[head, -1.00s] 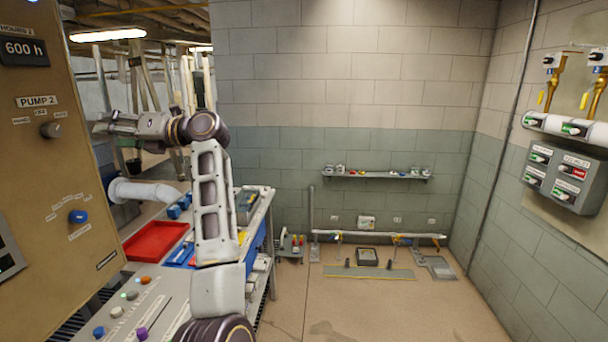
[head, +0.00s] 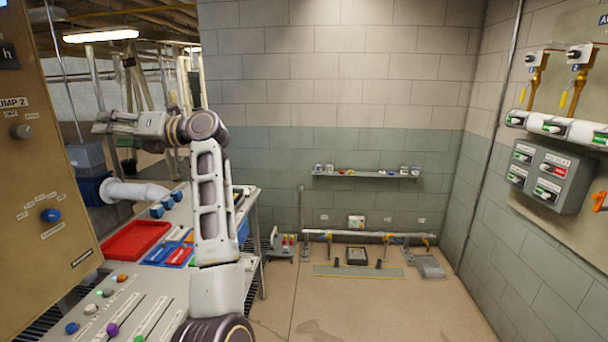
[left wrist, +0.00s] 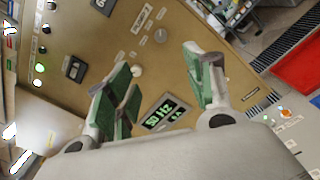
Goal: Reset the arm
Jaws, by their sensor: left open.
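My left arm rises at the left of the head view, its elbow bent and its forearm level toward the tan pump panel (head: 40,170). My left gripper (head: 100,122) is at the end of it, in front of the panel's right edge. In the left wrist view its green-padded fingers (left wrist: 165,95) stand wide apart with nothing between them. Beyond them are the panel face (left wrist: 120,40) and a green display reading about 50 Hz (left wrist: 165,112). I do not see my right gripper.
A bench with a red tray (head: 135,240), a blue tray (head: 172,250) and several knobs lies under my left arm. A grey switch box (head: 545,175) hangs on the right wall. A low pipe rack (head: 365,236) stands at the back wall. The middle floor is clear.

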